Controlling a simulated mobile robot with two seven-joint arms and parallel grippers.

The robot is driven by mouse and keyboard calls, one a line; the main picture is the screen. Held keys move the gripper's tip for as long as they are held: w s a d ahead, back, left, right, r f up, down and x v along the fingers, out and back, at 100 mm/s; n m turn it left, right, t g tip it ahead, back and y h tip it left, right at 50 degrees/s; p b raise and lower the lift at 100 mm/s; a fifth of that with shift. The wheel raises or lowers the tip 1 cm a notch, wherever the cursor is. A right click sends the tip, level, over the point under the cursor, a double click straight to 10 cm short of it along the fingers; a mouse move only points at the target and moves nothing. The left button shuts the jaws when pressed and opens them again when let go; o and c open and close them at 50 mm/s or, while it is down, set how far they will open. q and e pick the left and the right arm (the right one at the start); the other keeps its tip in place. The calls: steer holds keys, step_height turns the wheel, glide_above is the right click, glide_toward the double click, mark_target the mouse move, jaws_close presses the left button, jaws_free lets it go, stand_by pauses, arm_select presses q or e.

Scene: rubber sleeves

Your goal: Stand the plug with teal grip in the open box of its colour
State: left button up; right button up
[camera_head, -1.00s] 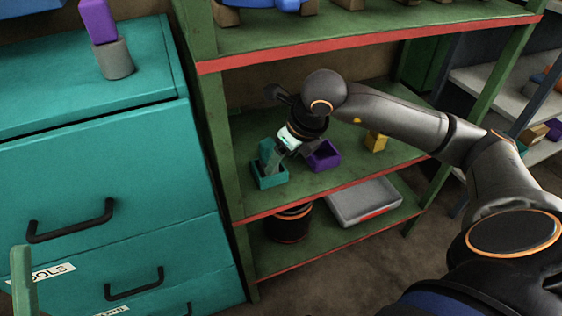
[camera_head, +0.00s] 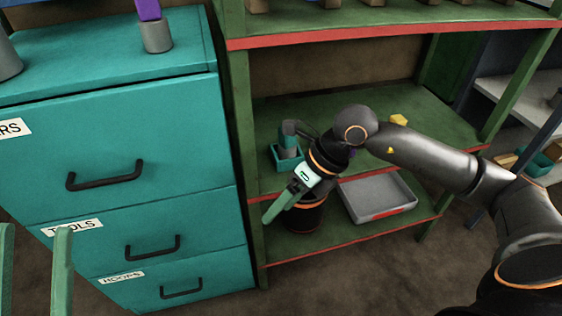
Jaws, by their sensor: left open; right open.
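The plug with teal grip (camera_head: 288,129) stands upright, grip up and grey part down, in the small teal open box (camera_head: 288,166) on the middle shelf. The box hides its lower end. My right gripper (camera_head: 272,214) is in front of and below the box, apart from the plug. It is open, though its fingers overlap in the picture; nothing shows between them. My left gripper (camera_head: 34,238) is open and empty at the lower left, in front of the teal cabinet.
The green shelf unit (camera_head: 345,105) has red-edged shelves. A yellow item (camera_head: 398,120) lies behind my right arm. A purple plug (camera_head: 150,9) stands on the teal cabinet (camera_head: 120,120).

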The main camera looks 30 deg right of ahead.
steer(key=s+a+r+n+g+y, duration=0.1)
steer(key=s+a+r+g+y, duration=0.35)
steer(key=s+a+y, duration=0.65)
steer(key=s+a+r+m+y, duration=0.35)
steer(key=a+r, duration=0.25)
steer(key=r, duration=0.4)
steer(key=w+d+r+m+t+h, duration=0.2)
steer(key=d+m+t, duration=0.3)
steer(key=m+t, duration=0.7)
steer(key=w+d+r+m+t+h, duration=0.3)
steer(key=w+d+r+m+t, duration=0.1)
steer(key=m+t, duration=0.8)
steer(key=shift+w+d+r+m, duration=0.15)
steer(key=shift+w+d+m, duration=0.1)
steer(key=shift+d+m, duration=0.45)
